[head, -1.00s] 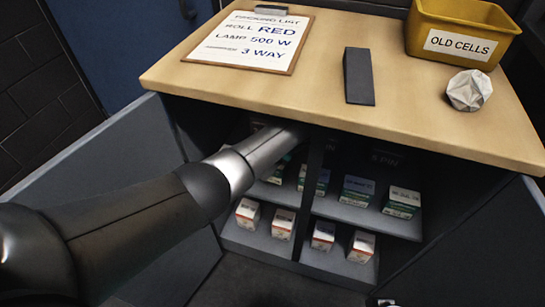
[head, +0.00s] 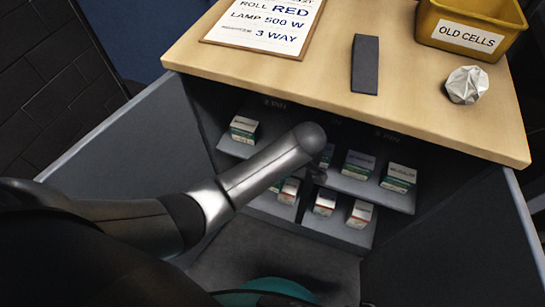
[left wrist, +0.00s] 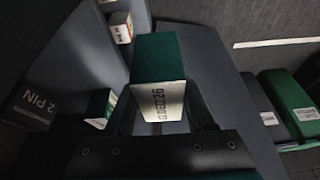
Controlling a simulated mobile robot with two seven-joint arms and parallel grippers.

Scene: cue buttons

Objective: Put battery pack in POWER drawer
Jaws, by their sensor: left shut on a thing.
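My left gripper (left wrist: 161,108) is shut on a green box with a white end label (left wrist: 157,56), seen close up in the left wrist view. The label carries printed characters that look like a date. In the head view my left wrist is in front of the open cabinet's middle divider, and the gripper (head: 318,177) is mostly hidden below it. No drawer marked POWER can be made out, and I cannot tell whether the held box is the battery pack. My right gripper is not in view.
The cabinet's shelves (head: 393,200) hold several small boxes (head: 358,164); its doors (head: 125,140) stand open at both sides. On the wooden top (head: 420,110) are a checklist board (head: 262,28), a dark block (head: 365,64), crumpled paper (head: 466,85) and a yellow OLD CELLS bin (head: 467,36).

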